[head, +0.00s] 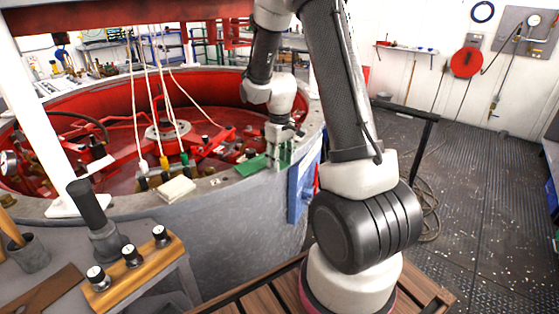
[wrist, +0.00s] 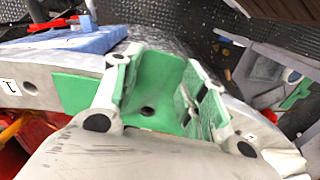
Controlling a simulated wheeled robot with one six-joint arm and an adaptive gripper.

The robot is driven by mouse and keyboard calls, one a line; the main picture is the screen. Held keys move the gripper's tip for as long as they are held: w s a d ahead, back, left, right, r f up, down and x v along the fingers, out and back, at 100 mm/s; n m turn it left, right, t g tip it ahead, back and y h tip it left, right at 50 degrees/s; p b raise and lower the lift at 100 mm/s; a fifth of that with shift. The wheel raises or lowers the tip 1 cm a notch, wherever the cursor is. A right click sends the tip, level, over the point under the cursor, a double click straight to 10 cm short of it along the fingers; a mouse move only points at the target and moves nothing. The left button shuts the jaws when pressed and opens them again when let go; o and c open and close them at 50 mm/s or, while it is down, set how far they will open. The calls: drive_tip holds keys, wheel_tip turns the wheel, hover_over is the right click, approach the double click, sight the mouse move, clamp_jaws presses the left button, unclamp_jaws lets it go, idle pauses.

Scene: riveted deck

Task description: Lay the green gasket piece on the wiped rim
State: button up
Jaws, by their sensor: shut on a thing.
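My gripper (head: 281,143) is low over the curved grey rim (head: 225,178) of the large red-lined tub. In the wrist view its fingers (wrist: 158,95) are shut on a green gasket piece (wrist: 160,75) with a dark hole near its lower end. The held piece is at the rim; I cannot tell whether it touches it. Another flat green piece (wrist: 77,92) lies on the rim just left of the fingers and also shows in the head view (head: 251,166). The fingers hide the sides of the held piece.
A pale block or folded cloth (head: 176,190) lies on the rim to the left. A blue panel (head: 298,193) hangs on the tub's outer side. White cords run down into the tub. A wooden strip with several knobs (head: 131,256) stands front left. Dark riveted floor lies right.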

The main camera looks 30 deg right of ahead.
drive_tip(key=shift+f, duration=0.2)
drive_tip(key=o, duration=1)
